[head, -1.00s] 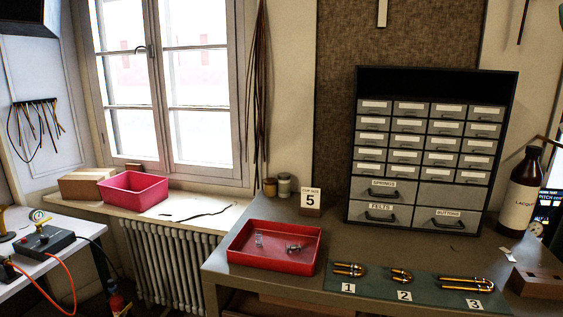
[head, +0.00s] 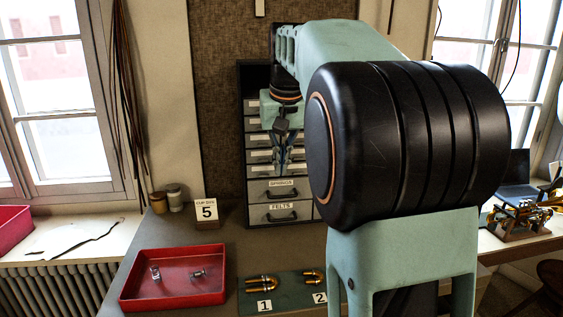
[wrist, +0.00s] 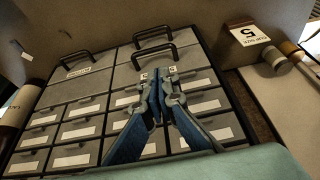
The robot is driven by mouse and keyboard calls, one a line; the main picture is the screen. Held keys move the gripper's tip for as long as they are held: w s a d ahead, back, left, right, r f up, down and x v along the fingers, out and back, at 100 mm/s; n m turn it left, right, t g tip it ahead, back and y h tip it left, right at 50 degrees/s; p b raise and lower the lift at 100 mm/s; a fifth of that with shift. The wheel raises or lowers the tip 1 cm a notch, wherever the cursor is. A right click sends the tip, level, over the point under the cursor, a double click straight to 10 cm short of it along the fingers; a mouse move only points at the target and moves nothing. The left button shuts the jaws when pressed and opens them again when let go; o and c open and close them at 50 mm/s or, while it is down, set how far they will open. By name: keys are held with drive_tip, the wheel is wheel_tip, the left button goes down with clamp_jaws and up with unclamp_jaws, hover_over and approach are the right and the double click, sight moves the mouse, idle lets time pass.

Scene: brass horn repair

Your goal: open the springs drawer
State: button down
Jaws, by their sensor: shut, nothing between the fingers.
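The springs drawer (head: 270,190) is a grey front with a white label and a dark bar handle, low in the dark cabinet, and it looks closed. In the wrist view the cabinet is upside down, and the springs drawer's handle (wrist: 155,54) arches just beyond my fingertips. My gripper (head: 279,173) is shut and empty, in front of the cabinet just above the springs label; it also shows in the wrist view (wrist: 159,73). The fingertips partly cover the label there. I cannot tell whether they touch the front. The handle is not held.
The felts drawer (head: 270,214) is directly below, with the same handle. The buttons drawer (wrist: 75,75) shows beside it. A red tray (head: 172,290), a green mat (head: 284,301) with brass tubes and a number 5 card (head: 206,212) stand on the bench. My arm hides the cabinet's right side.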

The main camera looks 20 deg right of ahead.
drive_tip(key=x, duration=0.7)
drive_tip(key=shift+f, duration=0.15)
drive_tip(key=s+a+b, duration=0.2)
drive_tip(key=s+b, duration=0.1)
drive_tip(key=s, duration=0.8)
drive_tip(key=shift+b, duration=0.35)
drive_tip(key=shift+w+a, duration=0.1)
